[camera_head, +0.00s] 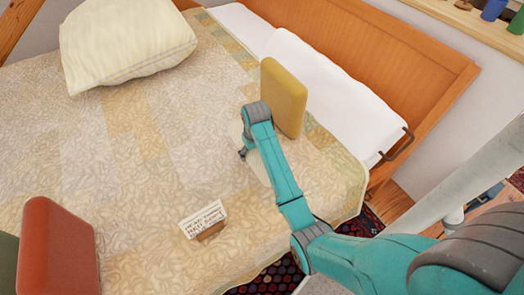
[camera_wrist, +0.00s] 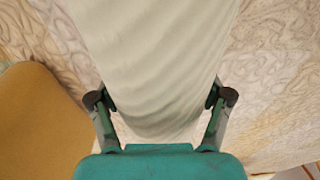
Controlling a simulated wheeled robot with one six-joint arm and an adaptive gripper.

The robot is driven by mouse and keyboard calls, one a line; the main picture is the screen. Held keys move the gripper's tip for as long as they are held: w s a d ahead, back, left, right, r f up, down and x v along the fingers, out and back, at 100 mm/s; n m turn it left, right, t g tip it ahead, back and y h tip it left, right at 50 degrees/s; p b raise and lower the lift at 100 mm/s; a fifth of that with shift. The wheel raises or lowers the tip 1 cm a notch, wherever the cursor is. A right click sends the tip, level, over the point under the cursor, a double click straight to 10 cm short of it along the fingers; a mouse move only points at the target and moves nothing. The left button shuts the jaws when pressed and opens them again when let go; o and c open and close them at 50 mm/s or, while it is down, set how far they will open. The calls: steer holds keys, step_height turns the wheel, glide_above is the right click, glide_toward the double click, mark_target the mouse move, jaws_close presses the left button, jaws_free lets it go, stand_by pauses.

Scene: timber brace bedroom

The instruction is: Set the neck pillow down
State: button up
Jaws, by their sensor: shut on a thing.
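The neck pillow (camera_wrist: 158,60) is a pale, whitish rounded cushion that fills the middle of the wrist view. My gripper (camera_wrist: 160,100) is shut on it, with one finger at each side. In the head view my gripper (camera_head: 244,153) is over the right part of the bed, and only a pale edge of the neck pillow (camera_head: 256,168) shows beside my arm. The rest of it is hidden by the arm. I cannot tell whether the pillow touches the quilt (camera_head: 150,150).
A mustard block cushion (camera_head: 284,97) stands close behind my gripper. A small lettered card (camera_head: 203,217) stands on the quilt nearer the front. A red cushion (camera_head: 58,245) is at lower left, a cream pillow (camera_head: 125,45) at the back. The quilt's middle is clear.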

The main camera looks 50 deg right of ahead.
mark_target(253, 151)
steer(key=shift+f, duration=3.45)
steer(key=o, duration=1.4)
steer(key=shift+f, duration=0.15)
steer(key=shift+c, duration=0.2)
steer(key=r, duration=0.4)
steer(key=s+r, duration=0.1)
steer(key=r, duration=0.7)
steer(key=shift+s+a+r, duration=0.1)
steer(key=shift+s+a, duration=0.1)
